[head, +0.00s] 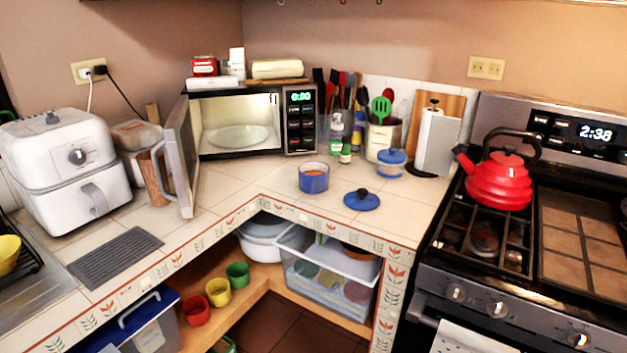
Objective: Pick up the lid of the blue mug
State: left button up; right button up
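The blue mug (314,179) stands upright and uncovered on the tiled corner counter, with something orange-brown inside. A round blue lid (361,201) with a dark knob lies flat on the counter, to the right of the mug and nearer the front edge, apart from it. Neither of my grippers shows in the head view, so I cannot tell whether they are open or shut.
A microwave (250,120) stands behind with its door (180,155) swung open. A red kettle (499,183) sits on the stove at right. Counter around the lid is clear.

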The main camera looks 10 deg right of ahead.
aim_at(359, 199)
jog(key=i+j, duration=0.35)
jog(key=i, duration=0.15)
jog(key=i+j, duration=0.3)
jog(key=i, duration=0.25)
jog(key=z, duration=2.55)
